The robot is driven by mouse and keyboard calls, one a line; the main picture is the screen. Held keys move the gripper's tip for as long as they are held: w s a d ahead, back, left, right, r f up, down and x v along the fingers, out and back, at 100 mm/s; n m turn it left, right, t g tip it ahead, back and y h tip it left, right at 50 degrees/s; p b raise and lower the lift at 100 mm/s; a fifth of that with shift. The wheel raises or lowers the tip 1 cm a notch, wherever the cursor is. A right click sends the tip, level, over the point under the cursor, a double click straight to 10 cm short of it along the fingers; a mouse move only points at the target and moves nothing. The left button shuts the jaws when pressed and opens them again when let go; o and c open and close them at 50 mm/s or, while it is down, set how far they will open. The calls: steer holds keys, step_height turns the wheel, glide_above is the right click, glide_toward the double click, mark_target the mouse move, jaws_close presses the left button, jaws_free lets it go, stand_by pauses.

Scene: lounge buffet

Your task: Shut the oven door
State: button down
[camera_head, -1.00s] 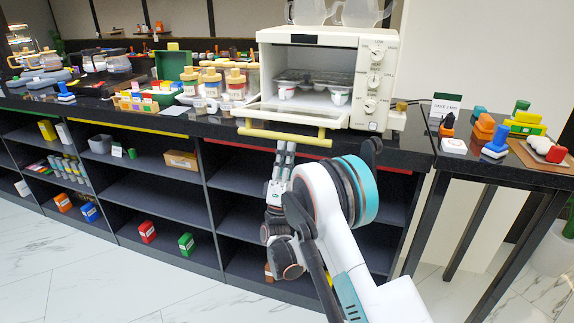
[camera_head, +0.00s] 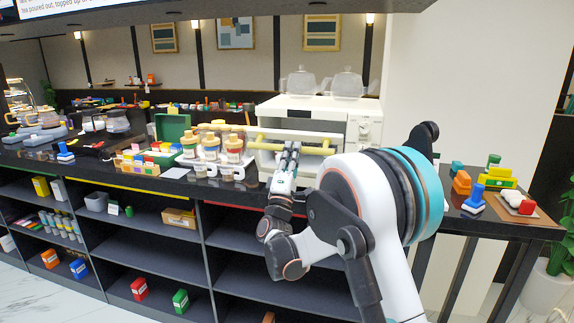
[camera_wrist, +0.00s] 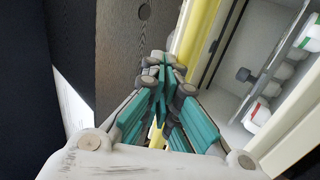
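The cream oven (camera_head: 330,105) stands on the black counter with its knobs at the right. Its door is partly raised, with the yellow handle (camera_head: 318,151) running across the front. My gripper (camera_head: 292,148) is at the middle of the handle, fingers pointing up. In the wrist view the fingers (camera_wrist: 163,68) come together with the yellow handle bar (camera_wrist: 194,38) right behind them; they look shut, and I see nothing held between them. White items with red and green marks (camera_wrist: 257,115) show inside the oven. Exact contact with the handle is hidden.
Jars (camera_head: 211,148) on a tray and a green box (camera_head: 172,127) stand left of the oven. Two clear lidded containers (camera_head: 346,84) sit on top. A side table (camera_head: 500,222) with coloured blocks stands at the right. Open shelves lie below the counter.

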mark_target(297, 133)
steer(key=x, duration=0.4)
steer(key=p+x, duration=0.1)
steer(key=x, duration=0.2)
steer(key=shift+w+d, duration=0.15)
steer(key=shift+w, duration=0.35)
steer(key=shift+w+d+r, duration=0.25)
steer(key=shift+w, duration=0.4)
steer(key=shift+s+d, duration=0.1)
